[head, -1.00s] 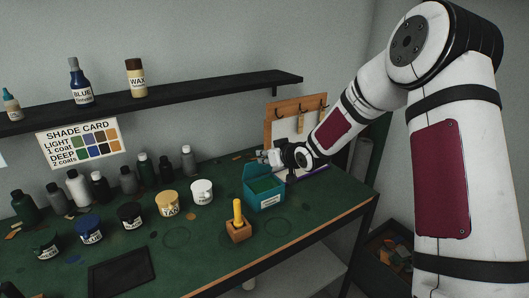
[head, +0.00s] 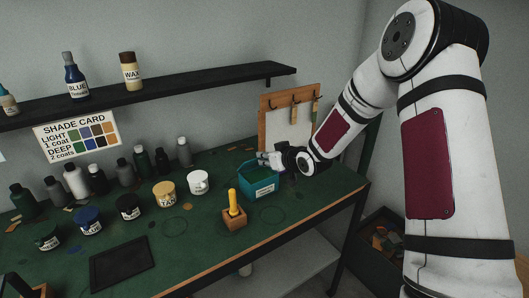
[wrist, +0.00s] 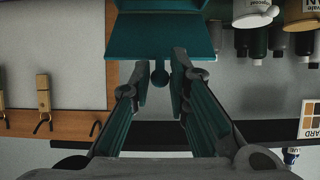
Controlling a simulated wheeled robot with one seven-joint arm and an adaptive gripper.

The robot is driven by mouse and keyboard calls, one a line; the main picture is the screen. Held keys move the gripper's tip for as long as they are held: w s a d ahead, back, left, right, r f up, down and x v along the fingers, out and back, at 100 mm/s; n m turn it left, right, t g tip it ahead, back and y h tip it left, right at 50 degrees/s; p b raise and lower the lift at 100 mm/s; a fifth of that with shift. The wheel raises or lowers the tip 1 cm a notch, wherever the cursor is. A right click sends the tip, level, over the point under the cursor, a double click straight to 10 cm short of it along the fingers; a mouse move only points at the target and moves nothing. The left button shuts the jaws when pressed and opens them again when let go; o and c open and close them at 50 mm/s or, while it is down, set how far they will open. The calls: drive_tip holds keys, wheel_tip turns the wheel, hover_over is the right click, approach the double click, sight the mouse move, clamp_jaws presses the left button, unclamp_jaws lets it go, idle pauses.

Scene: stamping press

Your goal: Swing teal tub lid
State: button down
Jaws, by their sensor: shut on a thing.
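The teal tub (head: 264,188) stands on the green bench near its right end, with a pale label on its front. My gripper (head: 264,160) is low over the tub's back edge. In the wrist view, the teal lid panel (wrist: 160,40) fills the top middle, with a small dark teal knob (wrist: 160,76) below it. My gripper (wrist: 160,88) has one finger on each side of this knob and is shut on it. The fingers and arm hide part of the lid in the head view, so its exact angle is hard to tell.
A yellow-handled tool in a wooden block (head: 234,214) stands just in front of the tub. A white jar (head: 198,182) and a tan jar (head: 165,194) are to its left. A hook board (head: 288,120) stands behind. A black shelf (head: 150,96) runs above.

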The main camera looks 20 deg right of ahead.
drive_tip(key=shift+s+d+f, duration=0.1)
drive_tip(key=shift+s+f, duration=0.3)
